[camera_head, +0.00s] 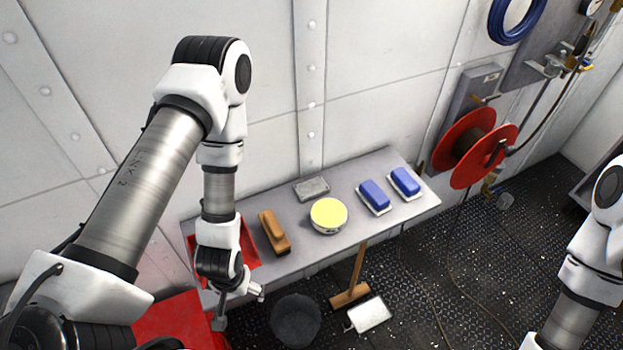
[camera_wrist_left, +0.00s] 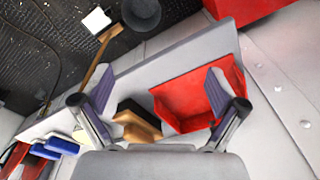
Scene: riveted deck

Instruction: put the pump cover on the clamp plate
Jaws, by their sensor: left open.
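I see nothing on the shelf that I can surely name as the pump cover or the clamp plate. A round tin-like thing with a yellow top (camera_head: 328,215) sits mid-shelf. A flat grey block (camera_head: 312,188) lies behind it, near the wall. My left gripper (camera_head: 238,306) is in front of the shelf's left end, its fingers spread and nothing between them. In the left wrist view the open gripper (camera_wrist_left: 158,100) has a red tray (camera_wrist_left: 190,88) and a brown wooden brush (camera_wrist_left: 138,122) beyond its fingers. My right arm shows at the right edge, but its gripper is out of view.
The grey shelf (camera_head: 390,222) also holds two blue brushes (camera_head: 374,196) at the right. A dark bucket (camera_head: 296,318), a broom (camera_head: 350,294) and a white dustpan (camera_head: 369,314) are on the floor before it. A red hose reel (camera_head: 478,150) stands at the right.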

